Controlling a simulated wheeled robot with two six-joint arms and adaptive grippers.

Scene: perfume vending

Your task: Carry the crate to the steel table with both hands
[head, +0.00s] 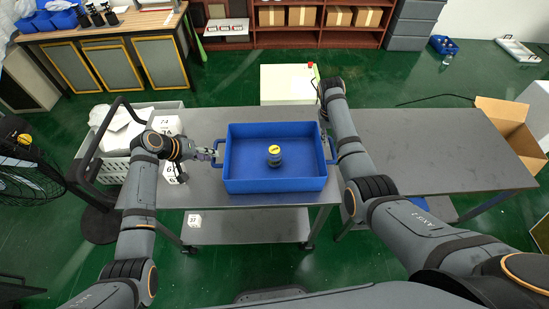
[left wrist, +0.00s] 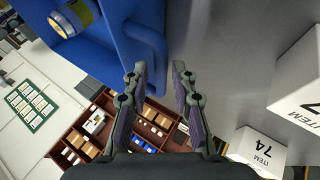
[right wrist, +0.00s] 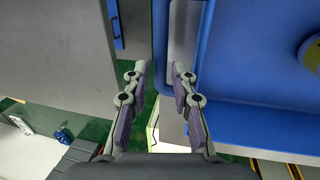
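The blue crate (head: 240,186) sits on a grey cart and holds a small dark round bottle with a yellow top (head: 274,155). My left gripper (head: 213,153) is at the crate's left handle. In the left wrist view its fingers (left wrist: 160,70) are apart, with the blue handle (left wrist: 150,42) just ahead of the tips. My right gripper is at the crate's right side, largely hidden by its arm in the head view. In the right wrist view its fingers (right wrist: 157,68) are apart, with the right handle bar (right wrist: 160,35) lined up between them. The steel table (head: 430,150) is at right.
The grey cart (head: 200,197) has white item boxes (head: 166,126) near its left end. A narrow gap separates cart and table. The tabletop looks clear. An open cardboard box (head: 510,125) stands at its right end. A pale cabinet (head: 285,85) stands behind the cart.

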